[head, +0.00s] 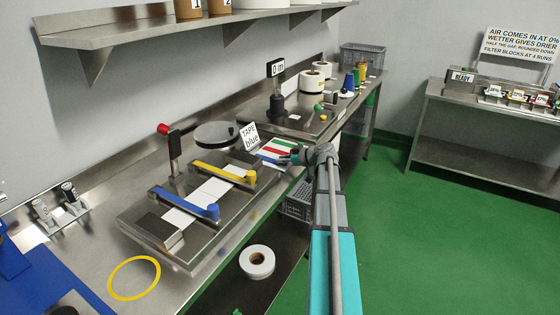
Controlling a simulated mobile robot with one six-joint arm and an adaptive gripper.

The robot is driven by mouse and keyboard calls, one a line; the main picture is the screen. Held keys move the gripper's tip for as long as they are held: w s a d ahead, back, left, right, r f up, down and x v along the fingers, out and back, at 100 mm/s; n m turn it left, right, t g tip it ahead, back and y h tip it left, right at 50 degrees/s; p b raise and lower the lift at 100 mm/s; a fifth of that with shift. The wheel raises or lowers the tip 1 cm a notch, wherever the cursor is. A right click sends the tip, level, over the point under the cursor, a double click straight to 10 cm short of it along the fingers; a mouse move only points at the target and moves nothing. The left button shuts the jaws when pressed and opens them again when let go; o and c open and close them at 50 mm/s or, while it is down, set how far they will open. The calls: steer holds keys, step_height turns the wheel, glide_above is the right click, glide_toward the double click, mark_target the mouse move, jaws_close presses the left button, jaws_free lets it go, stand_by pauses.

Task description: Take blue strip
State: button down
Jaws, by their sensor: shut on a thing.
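A white card (264,149) with coloured strips lies on the steel bench beside the "TAPE blue" sign (249,135). A red strip (275,149) and a green strip (270,156) show on it. The blue strip (284,143) is at the card's far right side, small and partly hidden by my gripper. My gripper (293,156) is at the right edge of the card, over the bench front. It is shut on the end of the blue strip; the fingers are small and the contact is hard to see.
A steel fixture with a blue bar (185,203) and a yellow bar (224,171) over white tape stands left of my arm. A round plate (216,135) and a post with a red knob (164,129) stand behind. White rolls (312,80) stand farther back. A grey crate (299,203) is below.

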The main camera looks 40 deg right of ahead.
steer(key=shift+r, duration=0.15)
steer(key=shift+r+p, duration=0.9)
steer(key=shift+p, duration=0.15)
steer(key=s+r+p, duration=1.1)
steer(key=s, duration=0.3)
steer(key=shift+a, duration=0.3)
